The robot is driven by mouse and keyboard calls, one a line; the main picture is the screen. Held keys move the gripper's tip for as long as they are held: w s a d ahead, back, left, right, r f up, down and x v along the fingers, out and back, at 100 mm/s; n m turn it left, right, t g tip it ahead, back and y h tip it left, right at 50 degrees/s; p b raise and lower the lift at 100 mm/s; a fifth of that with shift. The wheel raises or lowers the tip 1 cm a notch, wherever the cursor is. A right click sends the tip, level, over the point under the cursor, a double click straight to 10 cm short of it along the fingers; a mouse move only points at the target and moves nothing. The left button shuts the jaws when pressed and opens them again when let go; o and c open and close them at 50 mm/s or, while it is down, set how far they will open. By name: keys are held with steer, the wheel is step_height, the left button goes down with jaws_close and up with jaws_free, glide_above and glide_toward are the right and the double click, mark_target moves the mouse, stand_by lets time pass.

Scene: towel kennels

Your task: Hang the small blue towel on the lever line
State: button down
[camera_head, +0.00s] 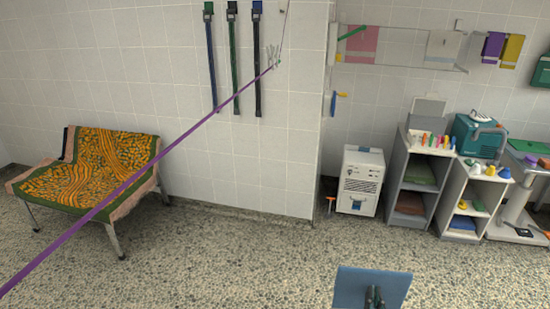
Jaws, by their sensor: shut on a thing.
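My gripper (374,297) is at the bottom of the head view, right of centre. It is shut on a small blue towel (352,287), which spreads out flat around the dark fingers, above the floor. A purple line (150,165) runs taut from the lower left up to a fitting on the tiled wall (277,62), left of and away from the towel. A second line or rail (400,65) on the back wall at upper right carries hanging cloths. I cannot tell which one is the lever line.
A bench with an orange and green patterned cloth (90,170) stands at left. A wall corner (328,120) juts out mid-view. A white appliance (360,182), grey shelves (412,185) and a teal machine (478,135) line the right. The speckled floor between is clear.

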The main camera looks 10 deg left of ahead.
steer(key=w+a+r+n+g+y, duration=0.1)
steer(key=w+a+r+n+y, duration=0.4)
steer(key=w+a+r, duration=0.55)
steer(key=w+a+r+n+g+y+p, duration=0.1)
steer(key=w+a+r+n+g+y, duration=0.2)
steer(key=a+r, duration=0.5)
steer(key=w+a+r+n+g+y+p, duration=0.15)
steer(key=a+r+g+y, duration=0.35)
steer(key=r, duration=0.6)
steer(key=s+a+r+n+g+y, duration=0.1)
steer(key=s+r+n+g+y, duration=0.15)
steer(key=r, duration=0.65)
steer(key=s+a+r+n+g+y, duration=0.1)
steer(key=s+r+n+g, duration=0.25)
steer(key=r, duration=0.55)
steer(key=s+a+r+n+g+y, duration=0.1)
steer(key=s+r+n+g+y, duration=0.2)
steer(key=r, duration=0.5)
steer(key=a+m+h+p, duration=0.1)
steer(key=a+p, duration=0.1)
steer(key=a, duration=0.7)
steer(key=shift+s+r+p, duration=0.15)
steer(key=shift+s+p, duration=0.15)
steer(key=shift+s, duration=0.15)
steer(key=shift+a+m, duration=0.15)
steer(key=shift+m, duration=0.1)
steer(key=shift+a+p, duration=0.3)
steer(key=shift+a, duration=0.7)
